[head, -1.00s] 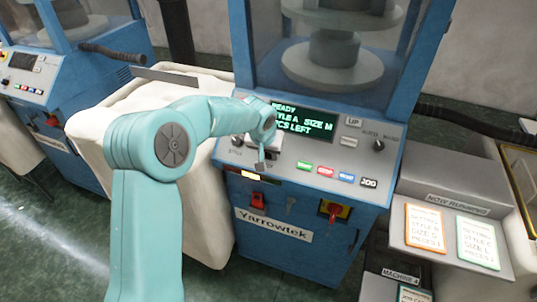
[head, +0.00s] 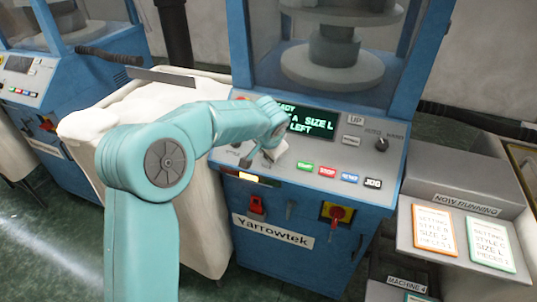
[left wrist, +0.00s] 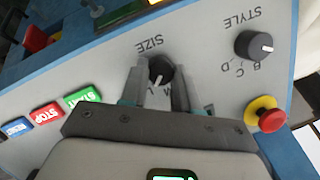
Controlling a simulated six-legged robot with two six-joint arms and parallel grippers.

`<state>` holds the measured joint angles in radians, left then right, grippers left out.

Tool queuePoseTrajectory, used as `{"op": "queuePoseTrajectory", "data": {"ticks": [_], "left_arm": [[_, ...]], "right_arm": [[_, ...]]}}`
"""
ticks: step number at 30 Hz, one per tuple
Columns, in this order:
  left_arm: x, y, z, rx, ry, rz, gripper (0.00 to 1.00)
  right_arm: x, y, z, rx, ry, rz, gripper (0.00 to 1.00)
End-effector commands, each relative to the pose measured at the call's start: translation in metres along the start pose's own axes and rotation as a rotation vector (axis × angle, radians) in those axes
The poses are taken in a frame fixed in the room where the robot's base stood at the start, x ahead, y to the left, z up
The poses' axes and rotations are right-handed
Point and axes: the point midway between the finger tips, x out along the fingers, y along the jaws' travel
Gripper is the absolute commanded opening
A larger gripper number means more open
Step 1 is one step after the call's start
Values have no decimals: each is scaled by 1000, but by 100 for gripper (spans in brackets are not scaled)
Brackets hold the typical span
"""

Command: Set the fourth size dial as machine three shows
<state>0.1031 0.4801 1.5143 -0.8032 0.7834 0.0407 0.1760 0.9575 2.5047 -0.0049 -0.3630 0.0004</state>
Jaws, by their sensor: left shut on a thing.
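The black SIZE dial (left wrist: 160,69) on the blue Yarrowtek machine's panel sits between the two fingers of my left gripper (left wrist: 157,88), which is shut on it. Some size letters are hidden behind the gripper. In the head view the gripper (head: 268,156) is at the panel's left part, and my arm hides the dial. Two cards lie on the NOW RUNNING tray, an orange-edged one (head: 434,229) and a green-edged one (head: 490,245) that seems to read size L. My right gripper is not in view.
The STYLE dial (left wrist: 254,45) and a red-and-yellow button (left wrist: 264,113) are close beside the gripper. START (head: 305,167), STOP and other buttons line the panel. A red switch (head: 337,214) is below. A white bin (head: 215,215) stands left of the machine.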

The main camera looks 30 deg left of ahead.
Motion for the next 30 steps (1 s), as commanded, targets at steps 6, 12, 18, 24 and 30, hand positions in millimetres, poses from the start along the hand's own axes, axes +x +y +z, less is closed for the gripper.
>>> {"op": "queuePoseTrajectory", "data": {"ticks": [6,12,18,24,30], "left_arm": [[-1,0,-1,17,3,-6,0],[-1,0,-1,17,3,-6,0],[-1,0,-1,16,3,-5,56],[0,0,0,15,2,-5,56],[-15,0,-1,15,5,-5,56]], "right_arm": [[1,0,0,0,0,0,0],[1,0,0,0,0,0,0],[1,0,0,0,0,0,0],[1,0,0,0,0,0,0],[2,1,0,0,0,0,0]]}}
